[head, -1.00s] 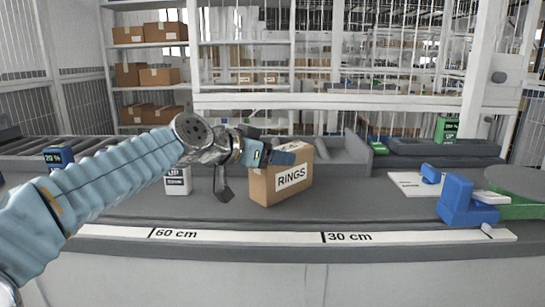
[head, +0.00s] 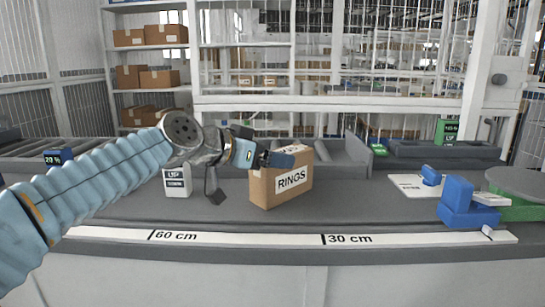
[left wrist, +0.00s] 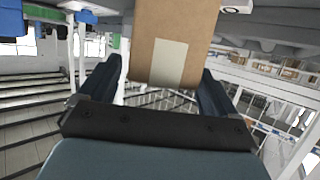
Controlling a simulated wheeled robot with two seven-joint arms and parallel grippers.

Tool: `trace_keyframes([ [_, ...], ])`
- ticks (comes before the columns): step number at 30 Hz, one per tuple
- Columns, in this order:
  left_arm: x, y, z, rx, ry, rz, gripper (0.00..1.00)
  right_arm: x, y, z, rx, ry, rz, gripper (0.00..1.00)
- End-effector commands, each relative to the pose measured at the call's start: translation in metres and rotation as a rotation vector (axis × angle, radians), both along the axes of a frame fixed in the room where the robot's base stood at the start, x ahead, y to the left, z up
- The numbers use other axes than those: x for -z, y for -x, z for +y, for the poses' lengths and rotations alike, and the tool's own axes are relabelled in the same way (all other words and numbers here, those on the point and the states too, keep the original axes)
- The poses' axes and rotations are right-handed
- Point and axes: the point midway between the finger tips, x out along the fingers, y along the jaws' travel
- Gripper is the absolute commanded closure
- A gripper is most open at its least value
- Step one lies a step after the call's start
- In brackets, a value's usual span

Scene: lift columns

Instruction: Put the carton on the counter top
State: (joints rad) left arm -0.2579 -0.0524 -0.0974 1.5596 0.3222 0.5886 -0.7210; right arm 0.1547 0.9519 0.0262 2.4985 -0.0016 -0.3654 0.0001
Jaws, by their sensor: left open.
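The carton (head: 291,180) is a brown box with a white RINGS label, standing upright on the dark grey counter top (head: 350,211). My left gripper (head: 279,157) is at the upper left part of the carton in the head view, its dark fingers overlapping the box's top. In the left wrist view the carton (left wrist: 148,55) shows its plain side with a pale tape strip, between and beyond the two fingers (left wrist: 160,72). The fingers are apart. I cannot tell whether either touches the carton. My right gripper is not in view.
A ruler strip (head: 265,237) runs along the front edge. A blue device (head: 458,197) with a green part and a grey disc (head: 517,182) sit at the right. Counter between carton and device is clear.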

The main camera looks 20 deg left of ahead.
Motion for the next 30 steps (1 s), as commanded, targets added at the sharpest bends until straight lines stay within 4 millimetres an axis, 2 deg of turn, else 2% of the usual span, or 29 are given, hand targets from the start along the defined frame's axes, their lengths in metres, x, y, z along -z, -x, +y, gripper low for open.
trace_keyframes([
  [6,-0.017,0.043,0.025,-0.003,0.001,-0.004,0.09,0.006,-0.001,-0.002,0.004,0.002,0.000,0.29],
  [13,-0.031,0.076,0.042,-0.002,0.001,-0.003,0.09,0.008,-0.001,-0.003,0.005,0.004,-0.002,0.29],
  [18,-0.034,0.084,0.047,-0.001,0.000,-0.001,0.09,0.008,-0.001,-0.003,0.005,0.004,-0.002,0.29],
  [30,-0.034,0.084,0.047,-0.001,0.000,-0.001,0.09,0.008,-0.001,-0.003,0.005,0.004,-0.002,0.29],
])
